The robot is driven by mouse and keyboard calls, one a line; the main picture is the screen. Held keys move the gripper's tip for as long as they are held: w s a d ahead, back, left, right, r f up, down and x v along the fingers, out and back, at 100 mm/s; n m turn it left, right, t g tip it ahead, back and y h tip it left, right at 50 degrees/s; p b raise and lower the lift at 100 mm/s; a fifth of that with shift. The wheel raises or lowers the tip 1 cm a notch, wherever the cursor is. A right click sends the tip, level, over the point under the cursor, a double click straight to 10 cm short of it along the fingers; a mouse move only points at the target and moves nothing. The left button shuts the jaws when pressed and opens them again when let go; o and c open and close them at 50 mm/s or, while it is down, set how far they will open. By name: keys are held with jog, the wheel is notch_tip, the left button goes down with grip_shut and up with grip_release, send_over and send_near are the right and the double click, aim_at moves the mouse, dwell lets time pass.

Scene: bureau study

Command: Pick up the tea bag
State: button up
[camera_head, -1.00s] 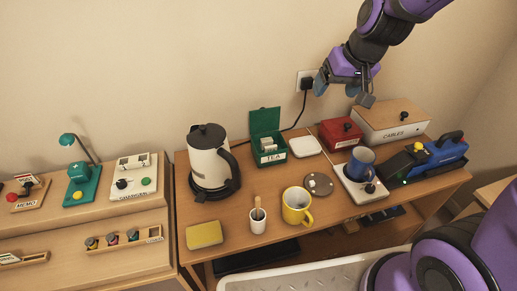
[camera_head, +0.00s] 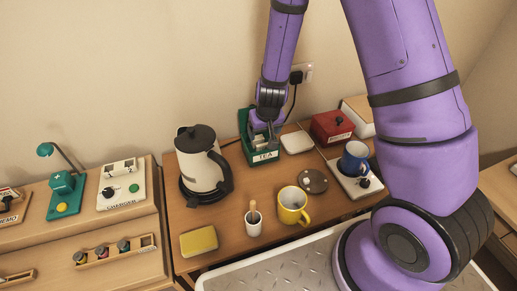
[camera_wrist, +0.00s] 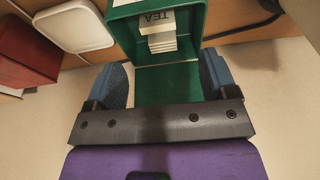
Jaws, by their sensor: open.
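The tea bags (camera_wrist: 162,43) show in the wrist view as a pale stack inside the green tea box (camera_wrist: 198,25), with a white TEA marking beside them. In the head view the tea box (camera_head: 265,158) stands at the back of the desk, its TEA label facing front. My gripper (camera_head: 264,131) is over the tea box in the head view and hides most of its inside. In the wrist view my gripper (camera_wrist: 166,80) is open and empty, its blue fingers either side of the green lid (camera_wrist: 168,86). The tea bags lie beyond the fingertips.
A kettle (camera_head: 198,165) stands left of the tea box. A white pad (camera_head: 297,142) and red box (camera_head: 331,126) are to its right. A yellow mug (camera_head: 292,205), a white cup (camera_head: 253,225) and a round disc (camera_head: 313,181) stand in front. The wall is close behind.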

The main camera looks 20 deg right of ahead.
aim_at(263, 145)
jog(key=x, duration=0.4)
jog(key=shift+f, duration=0.4)
jog(key=shift+s+x, duration=0.2)
jog(key=shift+x, duration=2.55)
jog(key=shift+d, duration=0.1)
jog(key=c, duration=1)
